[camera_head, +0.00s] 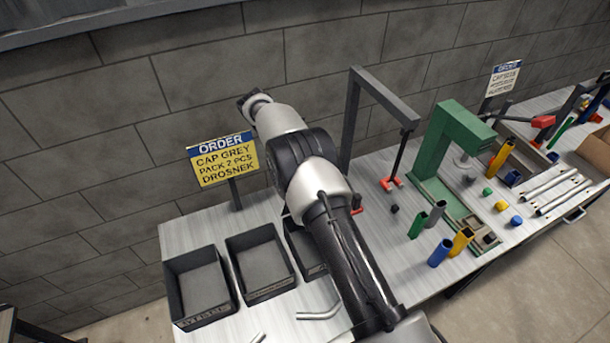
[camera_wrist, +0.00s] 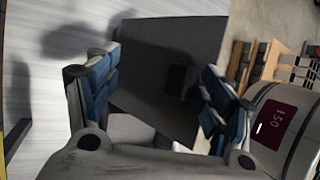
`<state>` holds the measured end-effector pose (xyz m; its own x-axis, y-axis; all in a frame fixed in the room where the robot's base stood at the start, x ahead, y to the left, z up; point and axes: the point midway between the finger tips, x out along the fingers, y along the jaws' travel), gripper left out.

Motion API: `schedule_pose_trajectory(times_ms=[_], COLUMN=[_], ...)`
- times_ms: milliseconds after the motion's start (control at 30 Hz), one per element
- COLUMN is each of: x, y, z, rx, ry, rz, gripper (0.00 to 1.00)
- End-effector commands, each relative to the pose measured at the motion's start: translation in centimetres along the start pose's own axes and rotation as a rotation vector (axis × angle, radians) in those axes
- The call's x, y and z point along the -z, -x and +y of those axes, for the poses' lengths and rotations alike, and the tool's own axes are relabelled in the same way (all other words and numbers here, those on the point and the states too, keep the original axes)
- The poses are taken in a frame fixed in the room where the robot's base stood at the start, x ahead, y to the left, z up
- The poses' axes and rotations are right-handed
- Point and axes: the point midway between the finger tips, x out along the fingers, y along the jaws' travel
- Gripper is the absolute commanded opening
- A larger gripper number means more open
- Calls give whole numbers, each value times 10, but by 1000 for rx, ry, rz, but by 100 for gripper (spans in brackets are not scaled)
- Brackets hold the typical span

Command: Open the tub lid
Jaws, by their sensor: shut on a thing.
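My gripper (camera_wrist: 158,98) shows in the wrist view, its two blue-padded fingers set wide apart. A dark grey, flat-sided thing (camera_wrist: 165,45) fills the space between them, and the gripper is shut on it. I cannot tell whether this is the tub lid. A pale, rounded container with a dark red label reading 150 (camera_wrist: 262,100), perhaps the tub, is to the right, partly hidden by the right finger. In the head view, my arm stands over the bench, and I cannot make out the gripper or the tub.
Open dark bins (camera_head: 206,318) stand at the left of the bench (camera_head: 187,233). A yellow order sign (camera_head: 223,163) is behind them. A green press-like frame (camera_head: 428,150), a dark metal frame (camera_head: 351,125) and several coloured tubes occupy the right. Bent metal pieces lie at the front.

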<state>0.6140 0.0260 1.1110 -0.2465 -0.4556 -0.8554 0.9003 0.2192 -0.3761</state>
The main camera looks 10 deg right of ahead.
Motion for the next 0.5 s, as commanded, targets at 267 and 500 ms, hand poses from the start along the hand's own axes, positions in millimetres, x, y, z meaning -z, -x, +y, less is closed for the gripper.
schedule_pose_trajectory(times_ms=[267,500], x=[-18,-32], y=[44,73], z=[-20,-36], rx=[-7,-2], ry=[-2,-2], rz=[3,1], gripper=[45,45])
